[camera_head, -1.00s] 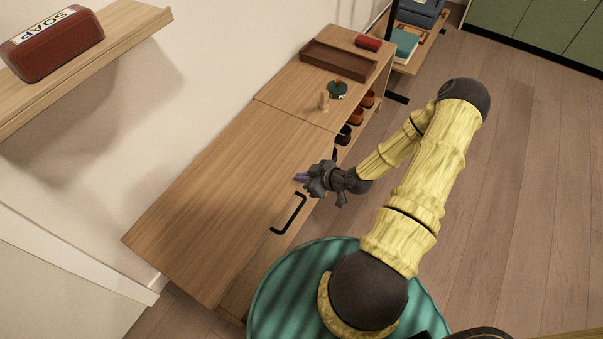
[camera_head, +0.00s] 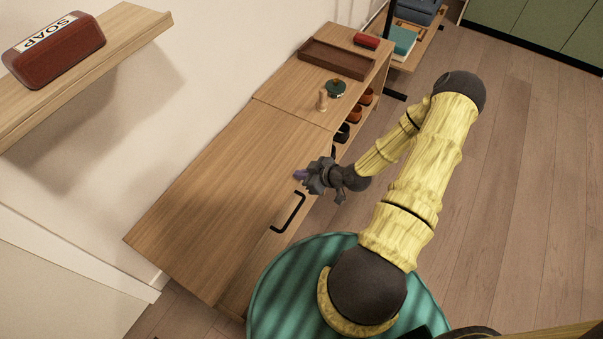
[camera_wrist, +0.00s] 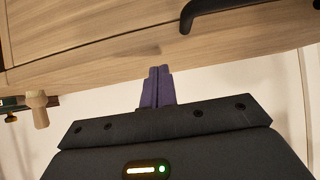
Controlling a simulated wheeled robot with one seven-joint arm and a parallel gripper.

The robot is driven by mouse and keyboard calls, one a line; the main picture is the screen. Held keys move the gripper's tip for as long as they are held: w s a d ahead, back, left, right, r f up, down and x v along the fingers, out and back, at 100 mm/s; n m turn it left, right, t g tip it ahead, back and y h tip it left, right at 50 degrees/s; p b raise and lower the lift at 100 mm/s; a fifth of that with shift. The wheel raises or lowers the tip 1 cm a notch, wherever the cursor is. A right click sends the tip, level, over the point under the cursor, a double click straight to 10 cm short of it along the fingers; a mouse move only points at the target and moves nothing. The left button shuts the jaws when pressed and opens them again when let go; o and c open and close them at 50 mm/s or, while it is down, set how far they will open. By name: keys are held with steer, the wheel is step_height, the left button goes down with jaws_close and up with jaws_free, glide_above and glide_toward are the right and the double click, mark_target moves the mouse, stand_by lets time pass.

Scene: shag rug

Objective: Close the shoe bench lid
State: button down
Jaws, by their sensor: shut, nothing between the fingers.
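The shoe bench (camera_head: 255,280) stands along the wall, with its wide wooden lid (camera_head: 215,195) lying about level with the top beside it. A black handle (camera_head: 289,212) sits at the lid's front edge and also shows in the wrist view (camera_wrist: 215,10). My gripper (camera_head: 300,175) is shut and empty, its purple fingertips at the lid's front edge, beyond the handle. In the wrist view the shut fingers (camera_wrist: 158,72) overlap the wooden edge; I cannot tell if they touch it. A thin dark seam runs along the wood there.
On the adjoining top are a wooden peg figure (camera_head: 323,100), a dark green round item (camera_head: 336,88) and a brown tray (camera_head: 337,60). Shoes (camera_head: 355,114) fill the open shelf below. A wall shelf with a red soap box (camera_head: 55,48) hangs at left. Floor is clear at right.

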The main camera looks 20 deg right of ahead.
steer(key=f+p+v, duration=0.1)
steer(key=p+v, duration=0.1)
steer(key=v, duration=0.8)
steer(key=shift+s+d, duration=0.6)
steer(key=shift+s, duration=0.05)
step_height(320, 180, up, 12)
steer(key=w+m+g+h, duration=0.1)
steer(key=m+g+h, duration=0.2)
steer(key=g+h, duration=0.3)
steer(key=s+a+r+m, duration=0.2)
steer(key=a+r, duration=0.4)
steer(key=s+a+r+m, duration=0.3)
steer(key=a+r, duration=0.2)
steer(key=r, duration=0.2)
steer(key=w+p+v, duration=0.3)
steer(key=p+v, duration=1)
steer(key=p, duration=0.1)
steer(key=w+a+r+p+v, duration=0.1)
steer(key=w+p+v, duration=0.2)
steer(key=p+v, duration=1)
steer(key=shift+a+r+h+p, duration=0.3)
steer(key=shift+a+r+p, duration=0.05)
steer(key=shift+r, duration=0.1)
